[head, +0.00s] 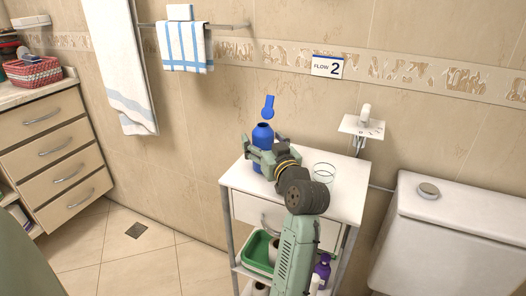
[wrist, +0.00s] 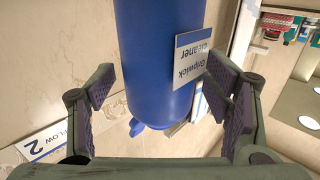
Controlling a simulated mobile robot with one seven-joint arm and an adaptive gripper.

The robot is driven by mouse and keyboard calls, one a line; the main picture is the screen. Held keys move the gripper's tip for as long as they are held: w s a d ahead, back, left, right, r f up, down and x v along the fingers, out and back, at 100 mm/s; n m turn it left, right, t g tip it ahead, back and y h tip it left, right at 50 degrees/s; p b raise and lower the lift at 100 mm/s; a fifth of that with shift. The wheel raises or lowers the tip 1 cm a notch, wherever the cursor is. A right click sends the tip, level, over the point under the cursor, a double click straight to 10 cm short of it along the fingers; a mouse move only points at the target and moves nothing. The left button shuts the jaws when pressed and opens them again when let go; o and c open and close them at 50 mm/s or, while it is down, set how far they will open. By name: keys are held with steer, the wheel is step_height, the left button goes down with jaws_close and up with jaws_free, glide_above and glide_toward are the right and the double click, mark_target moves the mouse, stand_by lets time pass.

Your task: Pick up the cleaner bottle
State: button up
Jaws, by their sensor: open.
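The cleaner bottle (head: 263,134) is blue and stands upright on the white top of a small cart. It also shows close up in the wrist view (wrist: 155,60), upside down, with a white label reading "Cleaner". My gripper (head: 265,153) is open at the bottle, with its fingers to either side in the head view. In the wrist view my gripper (wrist: 160,80) has one finger left and one right of the bottle, with gaps visible. I cannot tell how deep the bottle sits between the fingers. The bottle's lower part is partly hidden by my gripper in the head view.
A clear glass (head: 324,174) stands on the cart top (head: 345,205), right of my gripper. A small blue piece (head: 268,107) shows above the bottle. The toilet tank (head: 450,235) is at the right, a drawer cabinet (head: 55,150) at the left. Towels hang behind.

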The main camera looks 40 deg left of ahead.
steer(key=shift+w+a, duration=0.2)
steer(key=shift+a, duration=0.05)
steer(key=shift+c, duration=0.3)
steer(key=c, duration=1.5)
steer(key=shift+c, duration=0.3)
steer(key=shift+r, duration=0.1)
